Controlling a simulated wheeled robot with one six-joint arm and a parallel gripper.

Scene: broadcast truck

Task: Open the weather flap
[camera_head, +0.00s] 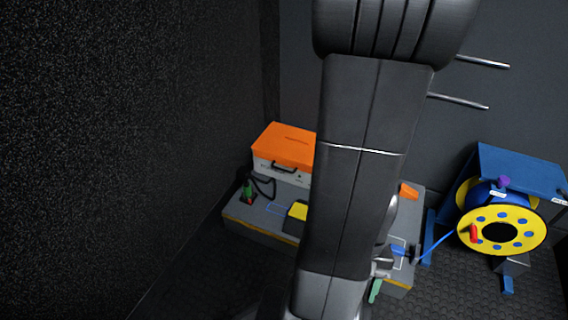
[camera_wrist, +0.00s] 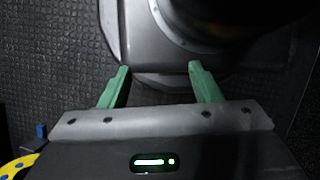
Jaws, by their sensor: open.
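I cannot make out for sure which part is the weather flap. A small orange piece (camera_head: 408,190) stands at the right end of the low grey bench (camera_head: 250,221), partly behind my arm. A yellow piece (camera_head: 299,211) lies on the bench, its right side hidden by my arm. My gripper (camera_wrist: 159,69) is open and empty in the wrist view, its green fingers apart. In the head view one green finger (camera_head: 375,291) shows by the bench's right front corner, close to a blue plug (camera_head: 398,250). My arm hides the middle of the bench.
An orange-lidded case (camera_head: 290,143) and a green-and-black item with a cord (camera_head: 249,191) are on the bench's left. A yellow and blue cable reel (camera_head: 518,219) stands at right, its blue cable (camera_head: 438,243) running to the bench. Two metal rods (camera_head: 459,101) project from the back wall.

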